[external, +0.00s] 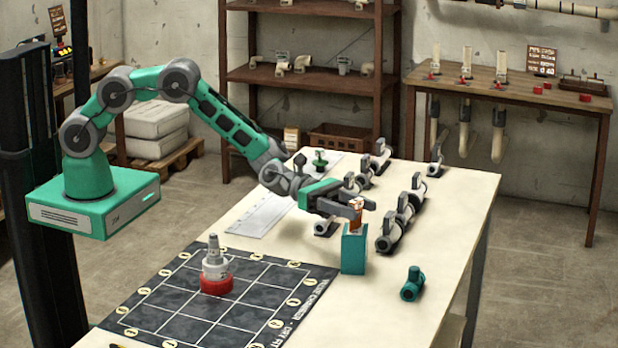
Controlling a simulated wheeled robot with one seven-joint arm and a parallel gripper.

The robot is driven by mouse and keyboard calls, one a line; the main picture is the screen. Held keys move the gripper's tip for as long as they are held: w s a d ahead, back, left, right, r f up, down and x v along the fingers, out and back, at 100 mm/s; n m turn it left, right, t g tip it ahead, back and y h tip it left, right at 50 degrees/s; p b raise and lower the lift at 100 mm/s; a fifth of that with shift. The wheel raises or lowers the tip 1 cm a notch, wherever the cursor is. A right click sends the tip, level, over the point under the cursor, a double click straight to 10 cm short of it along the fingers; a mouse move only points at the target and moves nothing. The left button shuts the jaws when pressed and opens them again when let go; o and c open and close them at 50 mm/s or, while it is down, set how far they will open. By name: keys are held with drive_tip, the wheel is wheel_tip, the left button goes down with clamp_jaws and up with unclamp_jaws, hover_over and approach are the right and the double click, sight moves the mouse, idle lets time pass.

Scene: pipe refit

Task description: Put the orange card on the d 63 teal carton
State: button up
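The teal carton (353,252) stands upright on the pale table, beside the right edge of the dark grid mat. A small orange piece with a pale top, which I take as the orange card (356,220), is upright directly above the carton's top. My gripper (358,208) reaches in from the left, with its fingers on either side of the orange card, and looks shut on it. The fingers hide part of the card. I cannot tell whether its lower end touches the carton. The carton's label is not readable.
Several grey-and-white pipe fittings (390,235) stand in rows behind and right of the carton. A teal fitting (412,284) lies at the right. A white-and-red stacked piece (215,270) stands on the grid mat (165,318). The table's right front is mostly clear.

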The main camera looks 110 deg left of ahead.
drive_tip(key=shift+o, duration=0.8)
drive_tip(key=shift+s+r, duration=0.1)
drive_tip(key=shift+r, duration=0.05)
drive_tip(key=b+v, duration=0.2)
drive_tip(key=v, duration=0.9)
drive_tip(key=s+d+r+m+g, duration=0.2)
drive_tip(key=s+d+m+g, duration=0.75)
drive_tip(key=m, duration=0.85)
drive_tip(key=s+a+m+g+y, duration=0.1)
drive_tip(key=s+m, duration=0.5)
drive_tip(key=s, duration=0.6)
drive_tip(key=s+a+r+m+g+y, duration=0.1)
drive_tip(key=s+m+y, duration=0.4)
drive_tip(key=s, duration=0.7)
drive_tip(key=shift+s+a+r+m+g+y, duration=0.2)
drive_tip(key=shift+s+a+m+g+y, duration=0.15)
drive_tip(key=shift+m+g, duration=0.7)
